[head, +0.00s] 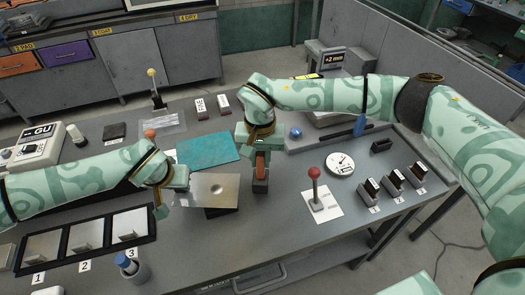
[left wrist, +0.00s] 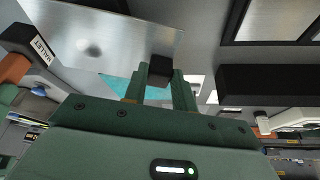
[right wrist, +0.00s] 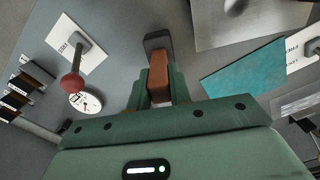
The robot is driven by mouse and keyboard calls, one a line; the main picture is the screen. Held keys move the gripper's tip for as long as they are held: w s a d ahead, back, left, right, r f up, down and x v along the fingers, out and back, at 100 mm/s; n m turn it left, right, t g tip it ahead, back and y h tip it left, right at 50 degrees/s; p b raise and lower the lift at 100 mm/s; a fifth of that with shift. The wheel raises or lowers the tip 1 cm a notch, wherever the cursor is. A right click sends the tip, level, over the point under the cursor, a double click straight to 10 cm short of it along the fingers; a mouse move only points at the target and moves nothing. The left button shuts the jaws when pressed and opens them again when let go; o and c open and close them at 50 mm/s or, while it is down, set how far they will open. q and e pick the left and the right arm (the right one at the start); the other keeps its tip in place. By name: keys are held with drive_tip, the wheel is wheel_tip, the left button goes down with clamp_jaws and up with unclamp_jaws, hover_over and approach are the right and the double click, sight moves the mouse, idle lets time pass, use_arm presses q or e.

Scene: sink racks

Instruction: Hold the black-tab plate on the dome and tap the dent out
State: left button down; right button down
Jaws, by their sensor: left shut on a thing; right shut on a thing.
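The shiny metal plate (head: 208,188) lies level above the bench, with a dark round dent near its middle. Its black tab (left wrist: 161,68) is between the fingers of my left gripper (head: 182,178), which is shut on it. The plate also fills the upper left of the left wrist view (left wrist: 120,35). My right gripper (head: 262,142) is shut on the orange-brown handle of the mallet (right wrist: 158,75). The dark mallet head (head: 260,186) hangs just right of the plate, apart from the dent. A dark shape shows under the plate's front edge; the dome itself is hidden.
A teal mat (head: 208,151) lies behind the plate. A red-knobbed post (head: 314,174) and a round dial (head: 340,163) stand to the right, with several dark blocks beyond.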

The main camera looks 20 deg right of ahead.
drive_tip(key=shift+f, duration=1.25)
drive_tip(key=c, duration=1.2)
unclamp_jaws()
drive_tip(key=shift+r, duration=4.5)
drive_tip(key=shift+f+b, duration=0.35)
drive_tip(key=shift+f, duration=0.1)
drive_tip(key=shift+f, duration=4.1)
